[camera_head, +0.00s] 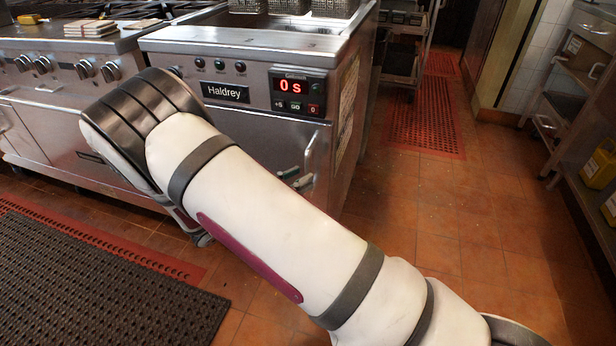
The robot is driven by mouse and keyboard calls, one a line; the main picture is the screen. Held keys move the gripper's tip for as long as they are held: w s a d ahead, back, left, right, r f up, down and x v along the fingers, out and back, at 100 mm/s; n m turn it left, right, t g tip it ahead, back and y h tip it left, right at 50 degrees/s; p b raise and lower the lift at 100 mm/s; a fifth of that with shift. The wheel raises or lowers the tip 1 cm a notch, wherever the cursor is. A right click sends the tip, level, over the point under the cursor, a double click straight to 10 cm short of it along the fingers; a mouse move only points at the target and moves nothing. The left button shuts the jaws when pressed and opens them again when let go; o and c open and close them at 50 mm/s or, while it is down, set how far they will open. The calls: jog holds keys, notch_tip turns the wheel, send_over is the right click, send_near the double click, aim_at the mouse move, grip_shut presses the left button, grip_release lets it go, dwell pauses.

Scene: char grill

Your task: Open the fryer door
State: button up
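The fryer (185,40) is a steel cabinet with a "Haldrey" label and a red display reading 0 s. Its door (268,135) is on the front below the panel and looks shut. The door handle (310,150) is an upright metal bar at the door's right side. My white arm crosses in front and hides the lower left of the door. Dark tips, which look like my gripper (295,178), peek out behind the arm, close to the handle's lower end. The rest of the gripper is hidden. I cannot tell whether it touches the handle.
A range (60,65) with knobs stands against the fryer's left side. Fryer baskets (333,8) sit on top. A black mat (90,285) lies on the floor at the left. A wire rack (405,45) stands behind at the right, and shelves line the right edge. The tiled floor (440,215) between is clear.

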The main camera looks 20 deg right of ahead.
jog(key=shift+b+x, duration=0.35)
jog(key=shift+x, duration=1.5)
grip_shut()
